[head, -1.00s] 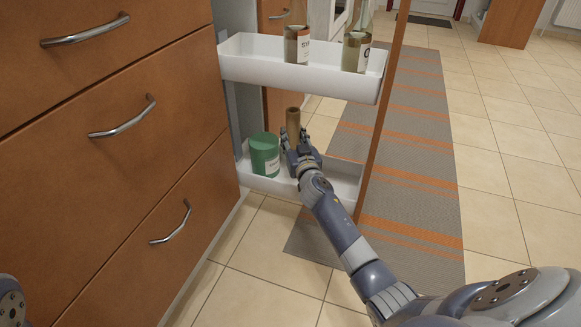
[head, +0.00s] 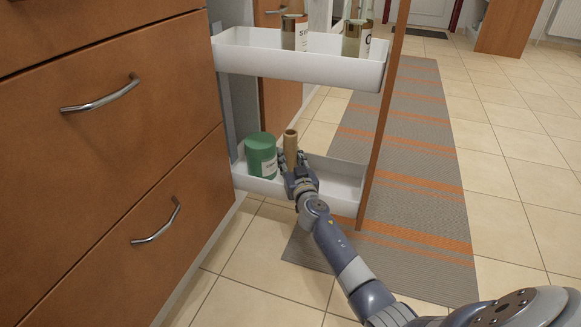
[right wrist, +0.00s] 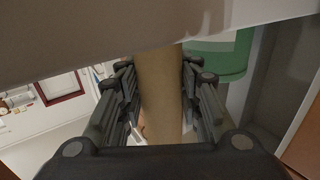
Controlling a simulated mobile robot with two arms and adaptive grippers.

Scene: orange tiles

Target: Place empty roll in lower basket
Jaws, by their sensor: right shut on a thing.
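The empty roll (head: 291,146) is a brown cardboard tube, standing about upright over the lower basket (head: 338,187), a white bin in the pull-out unit. My right gripper (head: 298,170) is shut on the roll. In the right wrist view the roll (right wrist: 160,90) runs between the two dark fingers (right wrist: 160,95). I cannot tell whether its lower end touches the basket floor, as the gripper hides it. My left gripper is not in view.
A green container (head: 262,156) stands in the lower basket just left of the roll. The upper basket (head: 250,58) above holds two bottles (head: 294,33). The wooden front panel (head: 385,115) bounds the right side, and drawers (head: 100,150) are left.

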